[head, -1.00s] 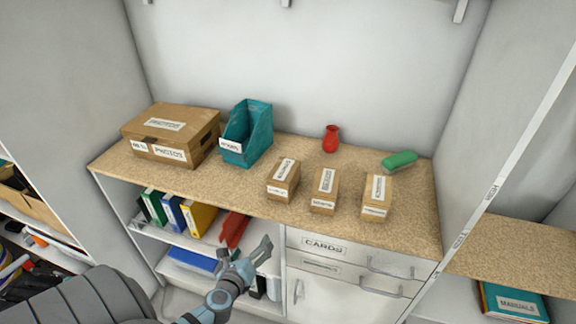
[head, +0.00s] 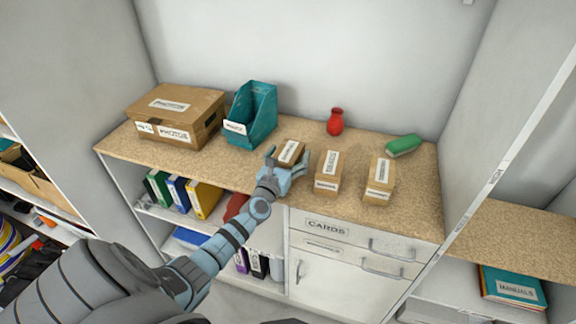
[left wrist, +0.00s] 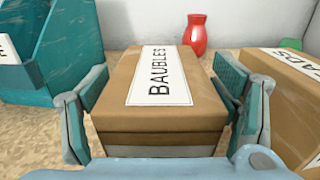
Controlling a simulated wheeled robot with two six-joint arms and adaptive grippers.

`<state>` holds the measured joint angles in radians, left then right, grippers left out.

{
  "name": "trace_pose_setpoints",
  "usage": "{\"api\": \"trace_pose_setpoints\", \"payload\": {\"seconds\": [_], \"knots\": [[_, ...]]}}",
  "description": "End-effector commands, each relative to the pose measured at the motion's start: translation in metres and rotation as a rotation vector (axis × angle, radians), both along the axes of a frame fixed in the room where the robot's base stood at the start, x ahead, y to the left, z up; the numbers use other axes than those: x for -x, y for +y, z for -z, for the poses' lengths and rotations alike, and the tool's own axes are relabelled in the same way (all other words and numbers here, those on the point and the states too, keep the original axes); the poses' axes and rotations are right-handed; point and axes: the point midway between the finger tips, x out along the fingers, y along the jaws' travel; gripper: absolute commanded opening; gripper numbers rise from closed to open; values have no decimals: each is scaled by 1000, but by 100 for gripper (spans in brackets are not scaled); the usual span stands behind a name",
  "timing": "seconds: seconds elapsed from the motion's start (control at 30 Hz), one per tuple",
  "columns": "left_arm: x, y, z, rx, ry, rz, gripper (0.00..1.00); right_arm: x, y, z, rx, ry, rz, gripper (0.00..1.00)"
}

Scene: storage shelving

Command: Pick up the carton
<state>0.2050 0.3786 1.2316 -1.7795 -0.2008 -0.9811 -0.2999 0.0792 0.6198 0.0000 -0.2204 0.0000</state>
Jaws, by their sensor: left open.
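Three small brown cartons with white labels stand in a row on the speckled countertop. The left carton (head: 291,152) is labelled BAUBLES in the left wrist view (left wrist: 160,105). The middle carton (head: 328,172) and the right carton (head: 379,181) stand to its right. My left gripper (head: 289,166) is open at the near end of the left carton. In the left wrist view its fingers (left wrist: 160,112) are on either side of the BAUBLES carton, with a narrow gap showing at the right finger. Whether the left finger touches is unclear. My right gripper is not in view.
A teal magazine holder (head: 252,122) and a large brown PHOTOS box (head: 176,116) stand to the left. A red vase (head: 335,121) and a green object (head: 403,145) are behind. In the left wrist view another carton (left wrist: 287,92) is close beside the right finger.

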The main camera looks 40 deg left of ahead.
Motion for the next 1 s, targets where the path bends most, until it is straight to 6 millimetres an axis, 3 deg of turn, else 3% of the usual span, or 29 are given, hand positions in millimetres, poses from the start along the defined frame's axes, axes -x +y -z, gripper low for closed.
{"api": "trace_pose_setpoints", "payload": {"seconds": [0.2,0.5,1.0], "knots": [[-1,1,-1,0,1,0,78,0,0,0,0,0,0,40],[-1,1,-1,1,0,0,31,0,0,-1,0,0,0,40],[-1,1,-10,1,0,0,30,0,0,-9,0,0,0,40]]}}
